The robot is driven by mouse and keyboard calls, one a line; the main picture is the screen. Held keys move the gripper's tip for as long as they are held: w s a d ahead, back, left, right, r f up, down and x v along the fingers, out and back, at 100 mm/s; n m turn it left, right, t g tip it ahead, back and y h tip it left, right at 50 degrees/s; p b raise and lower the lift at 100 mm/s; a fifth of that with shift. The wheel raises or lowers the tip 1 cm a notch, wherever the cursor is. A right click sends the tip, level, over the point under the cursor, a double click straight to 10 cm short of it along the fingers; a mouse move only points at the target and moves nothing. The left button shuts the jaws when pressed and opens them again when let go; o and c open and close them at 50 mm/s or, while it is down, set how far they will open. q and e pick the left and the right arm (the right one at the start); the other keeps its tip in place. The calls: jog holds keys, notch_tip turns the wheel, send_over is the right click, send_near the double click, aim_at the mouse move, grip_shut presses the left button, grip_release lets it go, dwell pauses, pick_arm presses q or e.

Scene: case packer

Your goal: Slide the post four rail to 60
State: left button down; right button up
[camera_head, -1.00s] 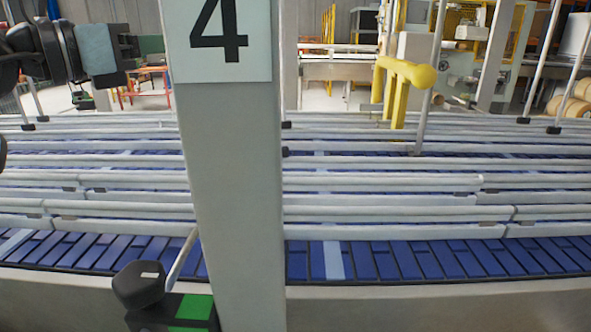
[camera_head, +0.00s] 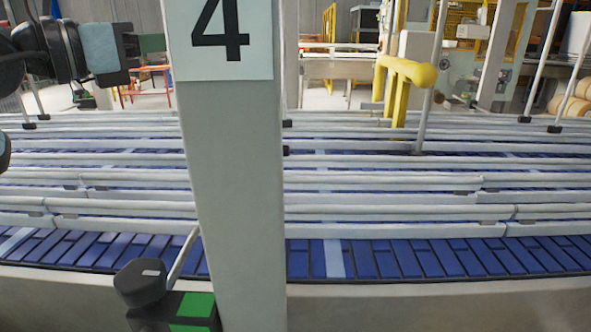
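Post four (camera_head: 236,190) is a thick grey upright with a white plate bearing a black 4 (camera_head: 222,38). At its lower left is a black knob (camera_head: 140,283) on a dark block with a green face (camera_head: 192,308). A thin rod (camera_head: 183,255) rises from there toward the white guide rails (camera_head: 400,210). No scale or number 60 is readable. My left gripper (camera_head: 122,52), dark, with a grey-blue section behind it, is at the upper left, well above and apart from the knob. Its fingers are not clear. My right gripper is out of view.
Blue slatted conveyor lanes (camera_head: 400,262) run across behind the post, between several white rails. A pale front ledge (camera_head: 430,305) borders them. A yellow bent pipe (camera_head: 405,75) and thin grey posts stand farther back. The space left of the post above the rails is mostly open.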

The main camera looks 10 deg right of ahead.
pick_arm(q)
jog(key=shift+w+d, duration=0.1)
jog(key=shift+w, duration=0.35)
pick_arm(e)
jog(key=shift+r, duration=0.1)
pick_arm(q)
jog(key=c, duration=1.2)
grip_release()
jog(key=shift+c, duration=0.2)
jog(key=p+v, duration=0.1)
jog(key=v, duration=0.6)
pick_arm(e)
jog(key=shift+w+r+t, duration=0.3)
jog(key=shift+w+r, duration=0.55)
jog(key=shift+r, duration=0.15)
